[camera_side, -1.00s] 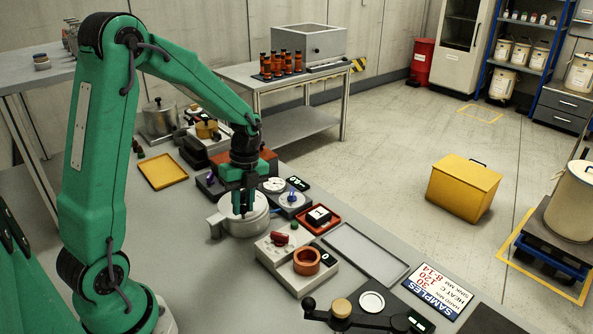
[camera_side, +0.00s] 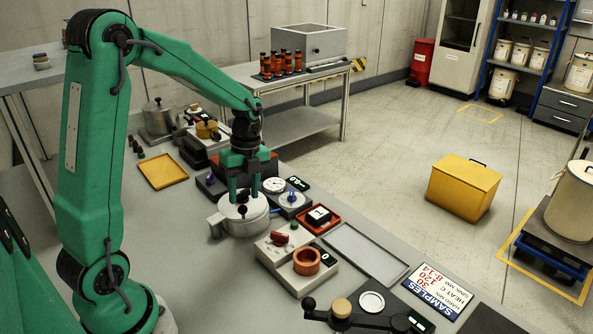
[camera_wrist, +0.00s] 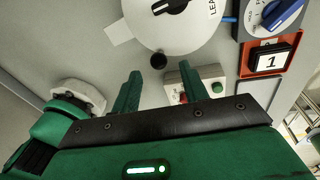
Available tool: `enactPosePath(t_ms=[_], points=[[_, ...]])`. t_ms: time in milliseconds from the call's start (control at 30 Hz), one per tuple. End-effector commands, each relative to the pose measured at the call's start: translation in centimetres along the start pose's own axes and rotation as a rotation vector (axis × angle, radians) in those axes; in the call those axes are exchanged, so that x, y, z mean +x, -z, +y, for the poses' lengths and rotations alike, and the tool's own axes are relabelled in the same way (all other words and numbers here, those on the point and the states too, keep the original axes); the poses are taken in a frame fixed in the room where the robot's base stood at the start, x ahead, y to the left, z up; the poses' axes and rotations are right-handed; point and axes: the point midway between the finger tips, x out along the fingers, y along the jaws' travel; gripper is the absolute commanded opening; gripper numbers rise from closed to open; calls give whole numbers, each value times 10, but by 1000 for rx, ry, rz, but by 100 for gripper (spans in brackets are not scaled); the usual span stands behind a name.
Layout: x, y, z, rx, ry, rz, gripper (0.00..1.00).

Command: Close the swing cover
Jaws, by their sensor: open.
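A round pale cover (camera_side: 256,208) sits on a grey housing in the middle of the bench, with a black ball knob (camera_side: 242,210) at its near edge. The wrist view shows the cover's white face (camera_wrist: 186,35), with a dark pointer-like part on it and the ball knob (camera_wrist: 158,61) at its rim. I cannot tell whether the cover is fully shut. My gripper (camera_side: 246,194) is open and points down above the cover. In the wrist view its fingers (camera_wrist: 160,86) are spread and empty, with the ball knob just beyond the gap between them.
A block marked 1 (camera_side: 318,214) sits in a red tray right of the cover. A blue-knob panel (camera_side: 290,197) stands behind it. A box with a red switch and a copper-coloured ring (camera_side: 307,261) is at the near right. A yellow tray (camera_side: 162,171) lies at the left.

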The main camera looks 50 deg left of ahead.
Motion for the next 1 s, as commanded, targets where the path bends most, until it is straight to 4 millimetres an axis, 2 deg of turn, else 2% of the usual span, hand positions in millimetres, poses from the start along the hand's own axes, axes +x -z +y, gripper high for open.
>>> enactPosePath(t_ms=[200, 400, 800, 1000], points=[[-29, 0, -1, 1, 3, -1, 44], [-42, 0, 0, 1, 0, 0, 44], [-44, 0, 0, -4, 0, 0, 44], [-44, 0, 0, -98, -4, 2, 44]])
